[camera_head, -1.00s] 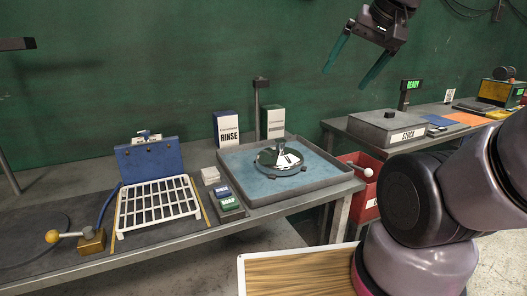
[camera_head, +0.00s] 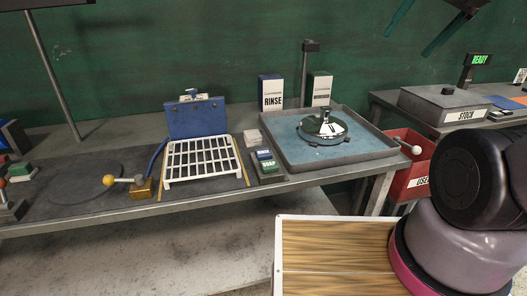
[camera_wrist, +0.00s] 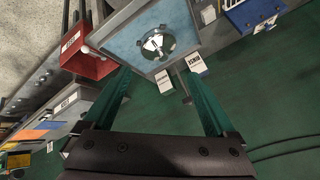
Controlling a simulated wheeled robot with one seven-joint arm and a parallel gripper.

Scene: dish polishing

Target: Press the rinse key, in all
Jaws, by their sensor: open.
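A small key block (camera_head: 268,178) stands on the bench between the white rack and the blue basin. It carries a blue key (camera_head: 264,155) and, in front of it, a green key (camera_head: 267,167) that seems to read SOAP. The blue key's label is too small to read. A white and dark blue box marked RINSE (camera_head: 272,93) stands behind the basin. My gripper (camera_head: 406,45) is open and empty, high at the upper right, far from the keys. In the wrist view its green fingers (camera_wrist: 151,70) are spread apart, with the basin beyond them.
The blue basin (camera_head: 377,155) holds a shiny round dish (camera_head: 322,127). A post (camera_head: 306,75) rises behind it. The white rack (camera_head: 203,180) is to the left, with a yellow-knobbed lever (camera_head: 110,181). A red bin (camera_head: 412,160) and STOCK box (camera_head: 447,101) are right.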

